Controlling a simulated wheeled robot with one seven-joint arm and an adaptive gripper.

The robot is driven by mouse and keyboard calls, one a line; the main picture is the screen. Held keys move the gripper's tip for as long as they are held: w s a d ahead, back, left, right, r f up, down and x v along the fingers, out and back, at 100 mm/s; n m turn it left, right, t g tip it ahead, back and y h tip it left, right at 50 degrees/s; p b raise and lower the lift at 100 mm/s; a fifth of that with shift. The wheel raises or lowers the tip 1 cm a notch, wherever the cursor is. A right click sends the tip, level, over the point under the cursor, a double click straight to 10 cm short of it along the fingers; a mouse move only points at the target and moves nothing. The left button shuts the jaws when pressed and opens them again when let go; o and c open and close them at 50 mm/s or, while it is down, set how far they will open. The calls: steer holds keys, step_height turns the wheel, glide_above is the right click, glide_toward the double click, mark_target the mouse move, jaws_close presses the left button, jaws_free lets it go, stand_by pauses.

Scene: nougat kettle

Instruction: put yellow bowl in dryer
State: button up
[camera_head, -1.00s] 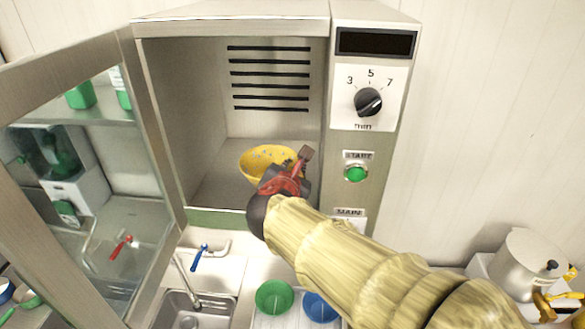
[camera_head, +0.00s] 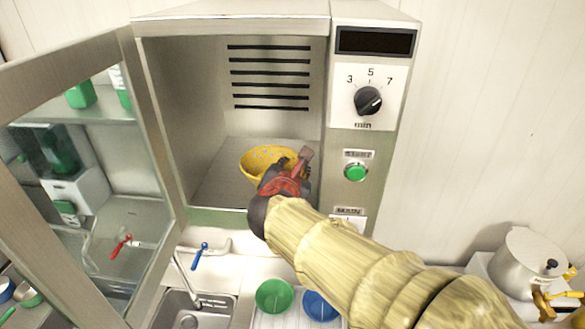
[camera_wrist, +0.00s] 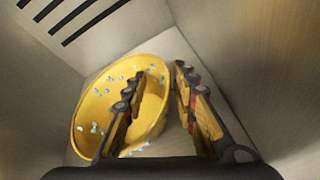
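The yellow bowl (camera_head: 258,163) is inside the dryer (camera_head: 212,205), toward the right of its floor, and looks about level. Its inside has small pale specks, clear in the wrist view (camera_wrist: 92,108). My gripper (camera_head: 292,172), red and dark, reaches in at the bowl's right side. In the wrist view my gripper (camera_wrist: 160,105) has one finger inside the bowl and one outside, with the wall between them. The fingers stand apart, with gaps beside the wall, so it looks open. The dryer door (camera_head: 150,130) is open to the left.
The control panel with a dial (camera_head: 368,100) and green button (camera_head: 355,173) is right of the opening. A green bowl (camera_head: 274,296) and blue bowl (camera_head: 320,306) are below, beside the sink (camera_head: 190,312). A metal pot (camera_head: 525,262) stands far right.

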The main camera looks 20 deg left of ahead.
steer(key=shift+r, duration=0.15)
steer(key=shift+s+r, duration=0.2)
steer(key=shift+s, duration=0.15)
steer(key=b+v, duration=0.1)
steer(key=v, duration=1)
steer(key=shift+s+d, duration=0.1)
steer(key=shift+d, duration=0.05)
